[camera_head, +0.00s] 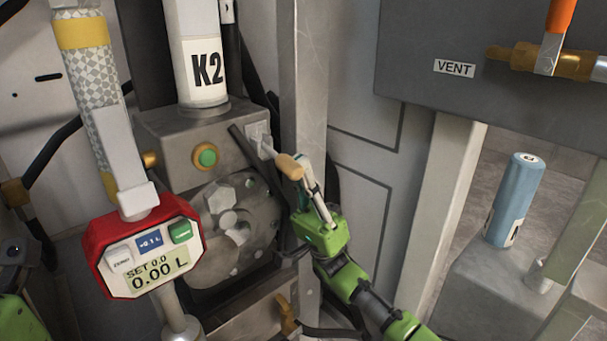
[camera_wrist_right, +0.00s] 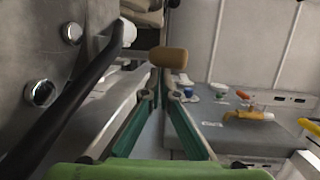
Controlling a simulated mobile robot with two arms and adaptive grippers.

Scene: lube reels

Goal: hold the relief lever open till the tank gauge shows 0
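A lever with a tan knob (camera_head: 289,166) sticks out from the grey block under the white K2 column. The knob also shows in the wrist view (camera_wrist_right: 168,57), level and just past the fingertips. My right gripper (camera_head: 306,174) is at the knob. In the wrist view its fingers (camera_wrist_right: 161,88) converge to a narrow gap at the tips; whether they grip the knob or only touch it is unclear. I see no dial that I can identify as the tank gauge. My left gripper is out of view; only a green part of that arm shows at lower left.
A red meter (camera_head: 150,245) at lower left reads 0.00 L, with SET 0.0. A brass valve with an orange handle (camera_head: 560,14) is on the dark cabinet marked VENT (camera_head: 454,68). A blue cylinder (camera_head: 514,200) stands at right. Hoses and pump parts crowd the left.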

